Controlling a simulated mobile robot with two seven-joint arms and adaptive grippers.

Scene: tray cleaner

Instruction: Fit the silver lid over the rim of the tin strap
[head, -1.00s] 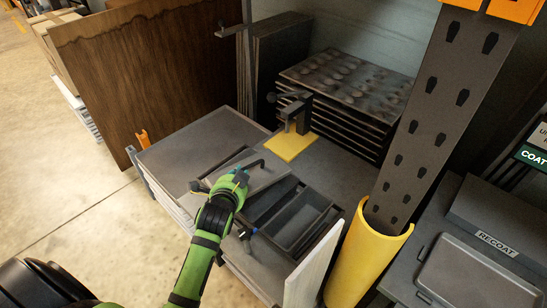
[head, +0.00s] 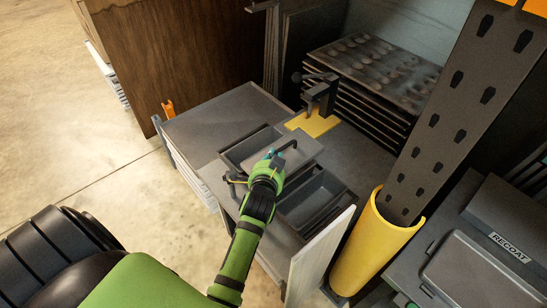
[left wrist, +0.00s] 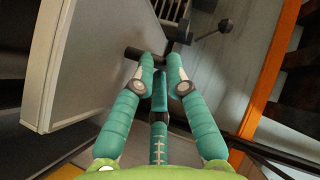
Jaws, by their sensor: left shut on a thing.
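The silver lid (head: 302,153) is a flat grey plate with a dark bar handle. My left gripper (head: 276,156) is shut on that handle, and the lid is over the middle of the tin strap (head: 322,192). Dark open compartments of the strap show on both sides of the lid. Whether the lid touches the rim cannot be told. In the left wrist view, the teal fingers (left wrist: 158,68) close around the dark handle (left wrist: 141,54), with the pale lid (left wrist: 95,55) tilted at the left. My right gripper is not in view.
A black clamp (head: 320,93) stands on a yellow plate (head: 312,124) behind the strap. A stack of dimpled trays (head: 375,68) stands at the back. A yellow curved guard (head: 372,248) and a white board (head: 315,258) stand at the right. The left part of the grey top (head: 215,115) is clear.

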